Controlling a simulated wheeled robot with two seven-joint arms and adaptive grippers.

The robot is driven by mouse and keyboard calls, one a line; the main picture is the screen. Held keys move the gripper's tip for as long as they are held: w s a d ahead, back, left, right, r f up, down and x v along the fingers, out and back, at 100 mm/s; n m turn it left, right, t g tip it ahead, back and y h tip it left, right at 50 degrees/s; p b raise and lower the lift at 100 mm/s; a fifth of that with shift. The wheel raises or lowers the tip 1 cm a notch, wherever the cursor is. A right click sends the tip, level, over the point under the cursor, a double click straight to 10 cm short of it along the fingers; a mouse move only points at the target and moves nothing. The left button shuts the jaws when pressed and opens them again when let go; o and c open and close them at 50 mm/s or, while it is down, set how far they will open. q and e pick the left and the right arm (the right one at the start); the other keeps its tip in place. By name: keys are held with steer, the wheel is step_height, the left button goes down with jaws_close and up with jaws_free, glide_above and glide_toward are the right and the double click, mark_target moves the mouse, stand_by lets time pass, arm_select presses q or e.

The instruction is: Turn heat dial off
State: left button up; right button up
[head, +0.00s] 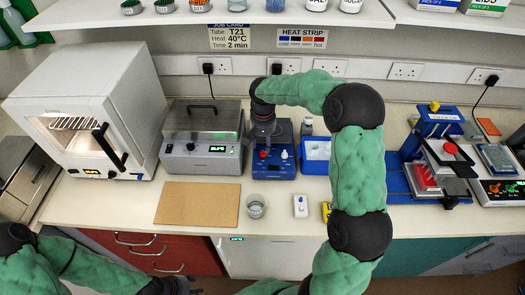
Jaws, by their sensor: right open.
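A blue bench device (275,167) stands at the back middle of the bench. Its front panel has a red knob (263,154) and a pale knob (284,154); which one is the heat dial, and its setting, are too small to read. My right gripper (263,140) is open and points down just above the device's red-knob side. I cannot tell whether it touches the knob. The gripper and wrist hide part of the device's top. My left gripper (176,286) is low at the bottom edge, in front of the bench, partly cut off; its jaws are unclear.
A grey lidded unit (203,148) stands left of the device, with a white oven (95,110) farther left. A brown board (197,204), a glass beaker (255,206) and a small white item (300,206) lie in front.

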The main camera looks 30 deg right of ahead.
mark_target(263, 152)
steer(key=shift+f, duration=2.15)
jaws_close()
